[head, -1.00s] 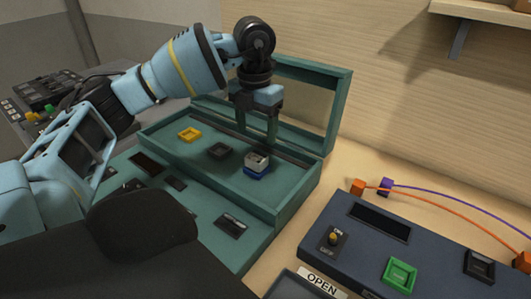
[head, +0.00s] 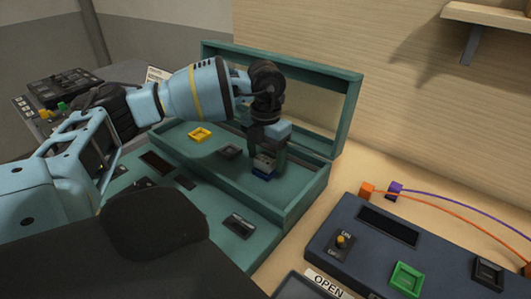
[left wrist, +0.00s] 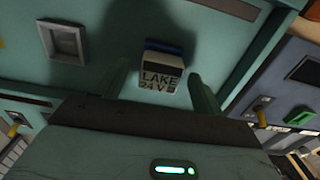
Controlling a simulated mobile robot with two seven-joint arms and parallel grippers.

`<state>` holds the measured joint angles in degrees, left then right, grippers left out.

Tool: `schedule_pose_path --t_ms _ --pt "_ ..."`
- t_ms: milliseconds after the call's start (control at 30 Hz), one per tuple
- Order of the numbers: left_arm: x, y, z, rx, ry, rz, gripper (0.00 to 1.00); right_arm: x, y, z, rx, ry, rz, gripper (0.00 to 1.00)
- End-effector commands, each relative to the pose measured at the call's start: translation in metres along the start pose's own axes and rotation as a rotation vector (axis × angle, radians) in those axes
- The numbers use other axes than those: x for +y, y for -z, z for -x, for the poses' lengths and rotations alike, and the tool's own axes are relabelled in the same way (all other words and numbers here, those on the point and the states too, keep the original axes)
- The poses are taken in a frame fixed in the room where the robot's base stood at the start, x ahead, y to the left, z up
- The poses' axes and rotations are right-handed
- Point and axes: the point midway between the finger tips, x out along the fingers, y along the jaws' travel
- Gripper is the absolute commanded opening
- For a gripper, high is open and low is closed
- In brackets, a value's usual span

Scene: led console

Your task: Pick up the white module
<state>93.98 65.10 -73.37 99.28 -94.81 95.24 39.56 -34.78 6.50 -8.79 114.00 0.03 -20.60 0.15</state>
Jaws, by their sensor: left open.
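The white module (head: 263,163) sits in its blue socket (head: 262,175) inside the teal open case (head: 305,203). In the left wrist view the module (left wrist: 161,72) shows the printed words "LAKE 24 V", with a blue edge behind it. My left gripper (head: 267,160) is open and points down at the module. In the left wrist view its two fingers (left wrist: 158,78) stand on either side of the module, with gaps to it. Part of the module is hidden by the fingers in the head view. My right gripper is not in view.
The raised case lid (head: 350,110) stands close behind my gripper. A dark blue console (head: 335,240) with a switch, green socket (head: 407,278) and orange and purple cables is at right.

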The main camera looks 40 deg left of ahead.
Motion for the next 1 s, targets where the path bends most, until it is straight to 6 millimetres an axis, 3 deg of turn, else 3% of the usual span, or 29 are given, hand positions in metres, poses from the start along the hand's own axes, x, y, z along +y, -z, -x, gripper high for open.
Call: schedule_pose_path --t_ms 200,567,1000 --pt "0.0000 0.0001 -0.0004 0.000 0.000 0.000 0.68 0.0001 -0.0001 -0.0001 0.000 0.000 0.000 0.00" --pt "-0.0001 0.0001 -0.0002 0.000 0.000 0.000 0.21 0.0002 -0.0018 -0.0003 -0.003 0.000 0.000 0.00" --pt "-0.0004 -0.0005 0.0092 -0.001 0.001 0.000 0.20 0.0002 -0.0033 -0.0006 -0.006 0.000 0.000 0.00"
